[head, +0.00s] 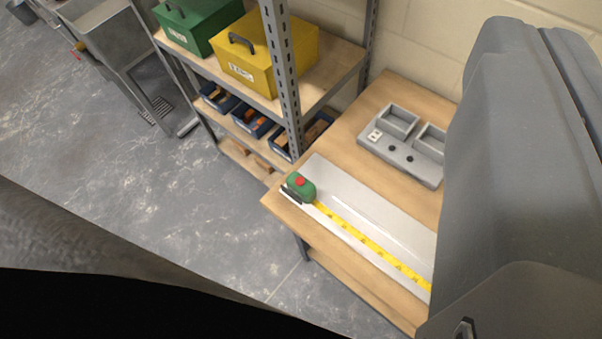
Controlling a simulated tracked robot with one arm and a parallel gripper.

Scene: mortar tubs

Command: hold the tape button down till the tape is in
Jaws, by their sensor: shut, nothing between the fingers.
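The tape measure (300,186) is a small green case with a red button (299,181) on top. It sits at the left end of a pale grey board (352,195) on the wooden bench. Its yellow tape (365,242) is drawn out along the board toward the lower right. The tape's far end is hidden behind a large grey part of my own arm, which fills the right side. The fingers of my gripper do not show. Nothing of mine is seen touching the red button.
A grey tray (402,157) with compartments lies on the bench (352,122) behind the board. A shelf rack (283,75) at the bench's left holds a yellow toolbox (285,65), a green toolbox (187,35) and blue bins (252,123). The floor (130,180) at left is clear.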

